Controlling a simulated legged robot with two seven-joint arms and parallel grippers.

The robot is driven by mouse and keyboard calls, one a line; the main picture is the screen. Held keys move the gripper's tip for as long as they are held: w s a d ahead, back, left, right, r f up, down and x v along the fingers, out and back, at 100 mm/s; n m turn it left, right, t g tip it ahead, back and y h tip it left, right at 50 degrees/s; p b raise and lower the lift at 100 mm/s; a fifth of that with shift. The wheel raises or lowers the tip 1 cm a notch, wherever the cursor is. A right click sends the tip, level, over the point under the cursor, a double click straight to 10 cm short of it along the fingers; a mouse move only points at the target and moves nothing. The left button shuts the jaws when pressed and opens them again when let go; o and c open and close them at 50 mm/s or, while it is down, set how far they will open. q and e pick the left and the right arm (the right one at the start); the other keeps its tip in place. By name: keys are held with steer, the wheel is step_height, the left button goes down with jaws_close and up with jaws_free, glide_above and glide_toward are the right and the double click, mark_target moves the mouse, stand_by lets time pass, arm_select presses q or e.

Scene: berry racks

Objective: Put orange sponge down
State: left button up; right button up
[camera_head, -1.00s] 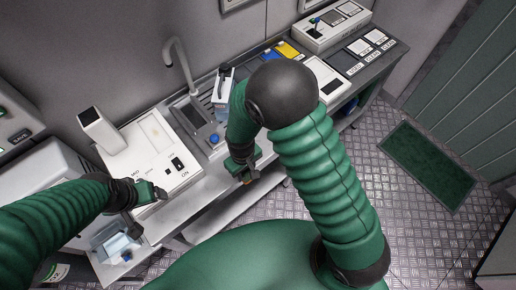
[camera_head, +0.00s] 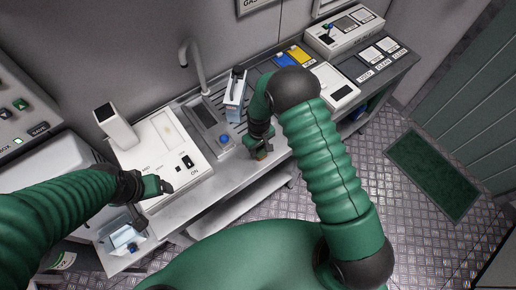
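The orange sponge (camera_head: 261,155) shows as a small orange-brown patch at the tip of my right gripper (camera_head: 260,149), which appears shut on it. The gripper hides most of the sponge. Both are at the front edge of the steel counter (camera_head: 186,206), just right of the sink unit with the blue knob; I cannot tell whether the sponge touches the counter. My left gripper (camera_head: 162,187) is over the left part of the counter, in front of the white machine marked ON; its finger opening is not clear.
The white machine (camera_head: 160,140) and a tap (camera_head: 192,60) stand along the wall. A white-blue box (camera_head: 235,95) stands behind my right gripper. Blue and yellow pads (camera_head: 292,57) and labelled trays (camera_head: 375,58) lie farther right. A light-blue box (camera_head: 125,238) is at front left.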

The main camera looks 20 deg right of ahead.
mark_target(261, 149)
steer(key=o, duration=0.4)
steer(key=shift+d+f, duration=0.1)
steer(key=shift+d, duration=0.35)
steer(key=shift+o, duration=0.2)
steer(key=shift+d, duration=0.3)
steer(key=shift+a, duration=0.45)
steer(key=shift+r, duration=0.35)
step_height(261, 149, up, 11)
steer(key=b, duration=0.1)
arm_select(q)
steer(key=shift+d+f, duration=0.45)
steer(key=shift+f, duration=0.25)
arm_select(e)
steer(key=s+d+r+m+t, duration=0.2)
steer(key=s+d+r+m, duration=0.2)
steer(key=s+r, duration=0.5)
steer(key=shift+s+d+t, duration=0.3)
steer(key=shift+s+d, duration=0.4)
steer(key=shift+s, duration=2.25)
